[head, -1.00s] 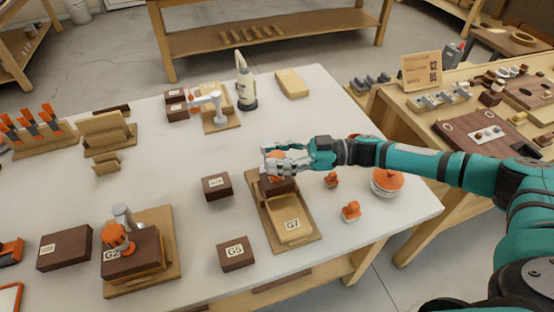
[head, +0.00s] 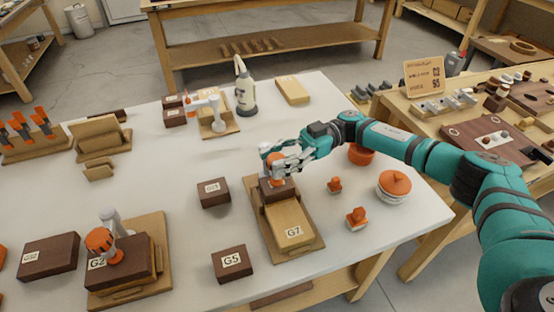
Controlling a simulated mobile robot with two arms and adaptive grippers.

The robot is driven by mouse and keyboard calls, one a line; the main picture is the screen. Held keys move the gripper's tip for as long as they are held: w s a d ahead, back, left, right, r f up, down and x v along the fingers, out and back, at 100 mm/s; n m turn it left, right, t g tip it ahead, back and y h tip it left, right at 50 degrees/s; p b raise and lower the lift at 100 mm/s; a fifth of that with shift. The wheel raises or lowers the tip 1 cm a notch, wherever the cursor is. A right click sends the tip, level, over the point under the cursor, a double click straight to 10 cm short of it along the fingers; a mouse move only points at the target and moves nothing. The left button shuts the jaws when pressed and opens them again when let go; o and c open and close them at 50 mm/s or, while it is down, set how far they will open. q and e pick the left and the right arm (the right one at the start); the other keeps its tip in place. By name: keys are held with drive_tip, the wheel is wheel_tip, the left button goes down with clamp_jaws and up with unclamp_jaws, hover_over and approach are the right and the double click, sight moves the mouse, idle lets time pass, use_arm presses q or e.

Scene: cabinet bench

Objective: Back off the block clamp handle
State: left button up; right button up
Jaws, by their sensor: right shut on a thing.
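A block clamp stands on a wooden base (head: 312,242) near the middle of the bench, with a light wood block marked G7 (head: 292,226) and a dark block (head: 272,192) at its far end. My right gripper (head: 271,161) is over that far end, shut on the clamp's orange handle (head: 278,157); its fingers hide most of the handle. A second clamp (head: 108,222) with an orange handle (head: 99,240) holds a dark block marked G2 at the front left. My left gripper is not in view.
Dark blocks (head: 214,193) and G5 (head: 231,262) lie left of the clamp. A white bottle (head: 245,92) stands behind. The bench's middle left is fairly clear.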

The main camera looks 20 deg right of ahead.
drive_tip(key=shift+r, duration=0.1)
drive_tip(key=o, duration=1.2)
drive_tip(key=shift+a, duration=0.1)
drive_tip(key=shift+v, duration=6.05)
